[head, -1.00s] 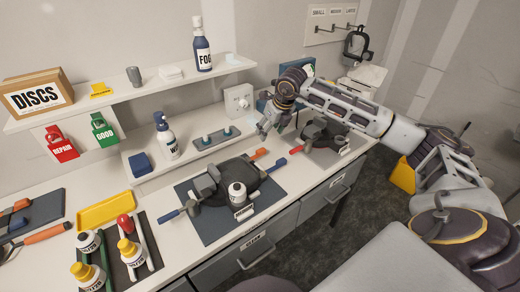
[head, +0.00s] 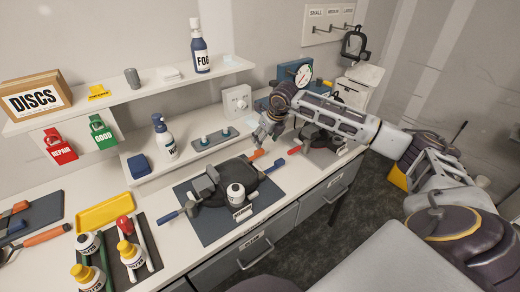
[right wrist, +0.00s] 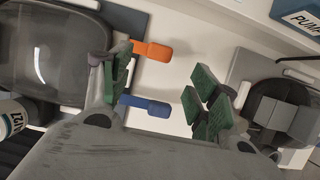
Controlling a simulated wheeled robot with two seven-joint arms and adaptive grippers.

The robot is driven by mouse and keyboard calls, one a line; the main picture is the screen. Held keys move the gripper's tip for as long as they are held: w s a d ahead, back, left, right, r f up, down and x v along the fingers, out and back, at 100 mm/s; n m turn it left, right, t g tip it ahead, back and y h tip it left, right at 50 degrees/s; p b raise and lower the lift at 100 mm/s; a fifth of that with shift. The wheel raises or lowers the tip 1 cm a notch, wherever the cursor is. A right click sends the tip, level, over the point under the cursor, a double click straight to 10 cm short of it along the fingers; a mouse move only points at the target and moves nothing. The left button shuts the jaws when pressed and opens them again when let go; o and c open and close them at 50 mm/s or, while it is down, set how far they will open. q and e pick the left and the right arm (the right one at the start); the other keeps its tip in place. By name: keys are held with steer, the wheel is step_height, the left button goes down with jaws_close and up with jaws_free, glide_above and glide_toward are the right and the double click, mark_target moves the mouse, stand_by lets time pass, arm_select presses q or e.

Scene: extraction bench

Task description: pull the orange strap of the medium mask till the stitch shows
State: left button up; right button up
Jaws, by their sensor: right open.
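The middle mask (head: 215,190), dark with a grey front part, lies on a dark mat (head: 207,230); the label beside it is too small to read surely. Its orange strap end (head: 256,154) sticks out at the upper right, with a blue strap end (head: 279,163) beside it. My right gripper (head: 264,141) is open just above the orange end. In the right wrist view, the orange end (right wrist: 153,50) and blue end (right wrist: 150,106) show beyond the left finger, within the open gap (right wrist: 160,90). Contact cannot be told. No stitch is visible. My left gripper is not in view.
Another mask (head: 318,138) lies to the right, partly behind my right arm. A shelf (head: 140,92) runs behind. A yellow tray (head: 105,212) and several bottles stand at left. A gauge (head: 304,72) stands behind my arm.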

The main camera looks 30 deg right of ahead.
mark_target(259, 151)
steer(key=shift+p+x, duration=0.65)
steer(key=shift+x, duration=3.85)
steer(key=shift+c, duration=0.3)
jaws_close()
steer(key=shift+w+d+b, duration=0.1)
steer(key=shift+d+b, duration=0.65)
steer(key=shift+d, duration=0.85)
steer(key=shift+o, duration=0.3)
jaws_free()
